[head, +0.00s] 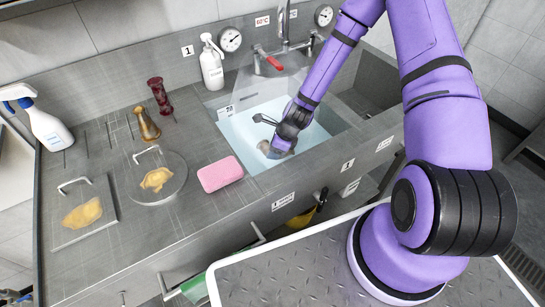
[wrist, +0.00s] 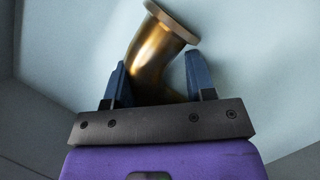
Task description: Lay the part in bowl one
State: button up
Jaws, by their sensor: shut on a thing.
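A brass flanged elbow part (wrist: 160,48) is between the two blue fingers of my gripper (wrist: 158,78) in the wrist view, with its flange pointing up and away. My gripper (head: 280,148) is shut on it. In the head view my gripper reaches down into the left basin (head: 236,133), which has a pale blue inside and looks like bowl one. The part is mostly hidden there by my gripper. Whether the part touches the basin floor I cannot tell.
A second basin (head: 366,97) lies right of the first. A pink sponge (head: 220,174) sits on the counter at left. A similar brass part (head: 147,125), a dark red part (head: 160,96) and two lids with yellow cloths (head: 155,179) stand farther left. A tap (head: 283,38) rises behind.

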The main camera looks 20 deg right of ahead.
jog(key=shift+f, duration=4.65)
jog(key=shift+f, duration=0.1)
jog(key=o, duration=1.1)
jog(key=v, duration=1.2)
